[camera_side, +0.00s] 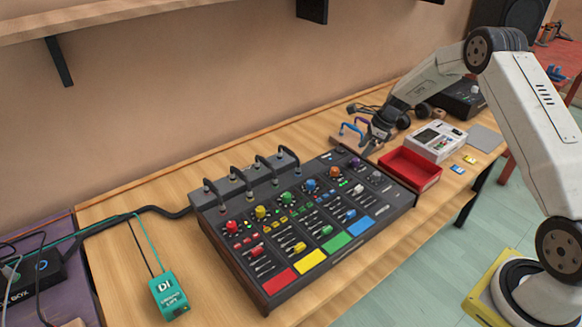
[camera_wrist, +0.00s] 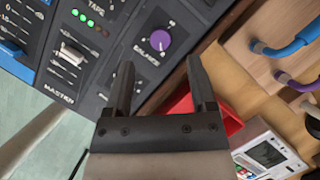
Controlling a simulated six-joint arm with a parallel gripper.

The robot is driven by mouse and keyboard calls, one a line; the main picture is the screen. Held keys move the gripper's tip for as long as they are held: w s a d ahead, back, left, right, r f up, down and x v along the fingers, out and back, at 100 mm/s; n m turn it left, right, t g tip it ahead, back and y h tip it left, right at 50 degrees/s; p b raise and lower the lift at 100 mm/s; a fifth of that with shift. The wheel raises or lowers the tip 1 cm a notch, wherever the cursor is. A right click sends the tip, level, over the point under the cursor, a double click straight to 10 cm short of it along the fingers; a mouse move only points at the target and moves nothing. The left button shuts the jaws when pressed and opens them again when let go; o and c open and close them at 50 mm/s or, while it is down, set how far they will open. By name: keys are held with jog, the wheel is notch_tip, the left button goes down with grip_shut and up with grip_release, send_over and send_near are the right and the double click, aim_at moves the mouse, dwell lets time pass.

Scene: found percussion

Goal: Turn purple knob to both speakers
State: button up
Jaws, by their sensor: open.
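The purple knob (camera_wrist: 160,40) is on the dark mixer panel in the wrist view, with small white marks around it. In the side view the purple knob (camera_side: 355,163) is at the far right corner of the mixer (camera_side: 262,293). My gripper (camera_wrist: 160,66) is open and empty, its two fingers apart below the knob in the picture, not around it. In the side view my gripper (camera_side: 371,141) hangs just beyond that corner. No speakers can be surely matched to the knob's marks.
A red tray (camera_side: 410,170) and a white device (camera_side: 436,141) stand right of the mixer. Blue and purple handles (camera_side: 354,127) are close behind my gripper. Cables plug into the mixer's back. A teal DI box (camera_side: 169,296) lies at the left.

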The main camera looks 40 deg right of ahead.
aim_at(356, 160)
jog(key=shift+x, duration=2.55)
grip_shut()
